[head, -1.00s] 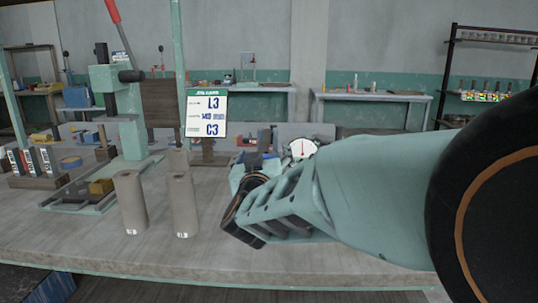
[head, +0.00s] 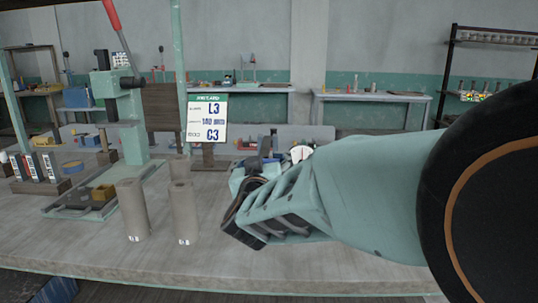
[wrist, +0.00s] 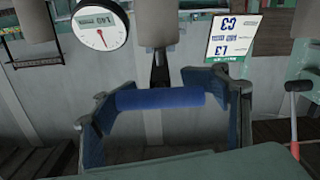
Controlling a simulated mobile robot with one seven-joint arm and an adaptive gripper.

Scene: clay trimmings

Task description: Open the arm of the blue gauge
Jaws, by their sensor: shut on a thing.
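The gauge's white round dial (wrist: 95,25) shows at the upper left of the wrist view. In the head view the dial (head: 301,153) sticks out just above my arm, partly covered by it. A blue cylindrical bar (wrist: 165,99) lies crosswise in the wrist view, apparently part of the gauge. My gripper (wrist: 158,98) has its two fingers at the ends of this bar, shut on it. In the head view my wrist hides most of the gauge body and the fingers. How far the gauge's arm is open cannot be told.
A green press (head: 130,130) with a red lever is farther left. The bench front is clear.

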